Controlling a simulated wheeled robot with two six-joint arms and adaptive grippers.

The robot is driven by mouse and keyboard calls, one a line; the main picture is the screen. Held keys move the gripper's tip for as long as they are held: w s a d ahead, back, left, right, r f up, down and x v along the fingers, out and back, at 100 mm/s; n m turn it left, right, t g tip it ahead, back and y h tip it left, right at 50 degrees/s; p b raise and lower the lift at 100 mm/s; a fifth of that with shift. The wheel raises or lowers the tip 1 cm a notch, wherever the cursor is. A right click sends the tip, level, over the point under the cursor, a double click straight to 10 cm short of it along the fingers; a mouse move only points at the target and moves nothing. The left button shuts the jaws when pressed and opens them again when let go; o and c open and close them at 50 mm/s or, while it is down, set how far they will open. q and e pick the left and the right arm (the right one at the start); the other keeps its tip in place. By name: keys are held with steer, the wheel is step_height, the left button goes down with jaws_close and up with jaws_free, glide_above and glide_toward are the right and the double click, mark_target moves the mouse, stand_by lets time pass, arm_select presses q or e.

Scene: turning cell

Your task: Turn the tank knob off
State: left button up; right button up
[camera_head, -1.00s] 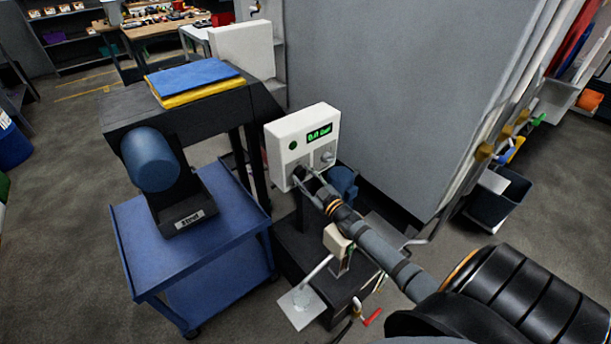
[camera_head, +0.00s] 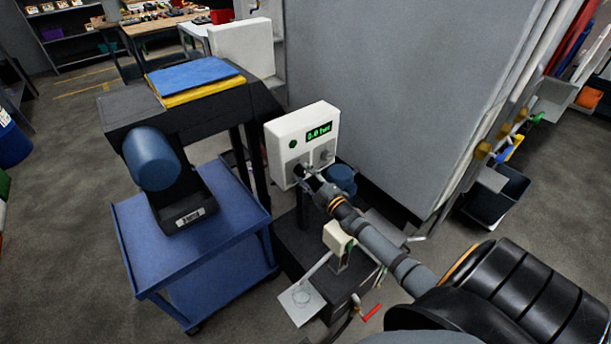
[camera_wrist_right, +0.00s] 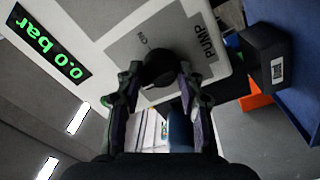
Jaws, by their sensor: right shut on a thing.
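A white control box (camera_head: 308,122) with a green display (camera_head: 319,132) and two knobs stands upright in the head view. My right gripper (camera_head: 304,174) is at the left knob, and in the wrist view the gripper (camera_wrist_right: 160,80) is shut on this dark round knob (camera_wrist_right: 160,66). The label beside it reads PUMP, with ON near the knob. The other knob (camera_head: 325,155), on the right, is free; its label is too small to read. No knob marked tank is legible. My left gripper is not in view.
A large grey cabinet (camera_head: 400,90) rises behind the box. A small beige device (camera_head: 338,238) and a red-handled valve (camera_head: 371,313) sit below my right arm.

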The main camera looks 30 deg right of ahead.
steer(key=shift+f, duration=0.1)
steer(key=o, duration=1.2)
steer(key=shift+c, duration=0.2)
steer(key=s, duration=1.2)
steer(key=shift+d+f, duration=0.4)
steer(key=shift+d, duration=0.05)
